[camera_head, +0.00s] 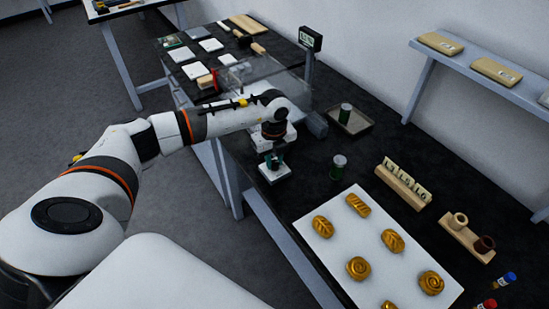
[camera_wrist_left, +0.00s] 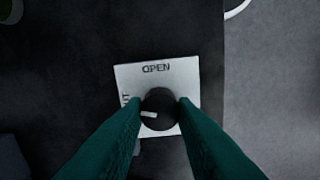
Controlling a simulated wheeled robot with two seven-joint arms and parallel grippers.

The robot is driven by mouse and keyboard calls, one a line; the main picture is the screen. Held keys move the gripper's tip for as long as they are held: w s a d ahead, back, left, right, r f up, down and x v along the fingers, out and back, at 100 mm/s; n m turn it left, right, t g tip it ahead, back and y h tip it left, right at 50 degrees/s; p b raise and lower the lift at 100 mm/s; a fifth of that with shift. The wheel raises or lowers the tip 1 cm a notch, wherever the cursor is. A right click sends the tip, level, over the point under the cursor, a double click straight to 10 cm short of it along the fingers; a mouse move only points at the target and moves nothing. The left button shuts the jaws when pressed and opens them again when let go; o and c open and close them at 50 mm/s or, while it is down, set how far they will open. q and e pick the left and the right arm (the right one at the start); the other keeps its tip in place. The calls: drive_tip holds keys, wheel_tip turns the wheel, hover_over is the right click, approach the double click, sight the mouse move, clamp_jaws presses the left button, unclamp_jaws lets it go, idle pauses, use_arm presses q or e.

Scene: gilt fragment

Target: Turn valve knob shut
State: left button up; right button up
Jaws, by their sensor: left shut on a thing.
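The valve is a white square plate (camera_wrist_left: 185,75) with a round black knob (camera_wrist_left: 160,104) on it; its plate also shows in the head view (camera_head: 282,174) at the table's left edge. "OPEN" is printed at the plate's top in the wrist view; only "UT" of a label shows at its left side. The knob's white pointer mark (camera_wrist_left: 148,114) points left. My left gripper (camera_wrist_left: 159,102) reaches down from above, its teal fingers shut on the knob from both sides. It also shows in the head view (camera_head: 273,160). My right gripper is not in view.
A white board (camera_head: 325,246) with several golden pastries lies in front on the dark table. A clear screen (camera_head: 250,72) is behind my arm.

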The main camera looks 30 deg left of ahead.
sight(274, 162)
use_arm(q)
drive_tip(key=shift+r+n, duration=0.1)
drive_tip(key=shift+n, duration=1.4)
drive_tip(key=o, duration=1)
wheel_tip(274, 162, up, 12)
drive_tip(key=b, duration=0.2)
drive_tip(key=shift+b, duration=0.35)
drive_tip(key=shift+s, duration=0.1)
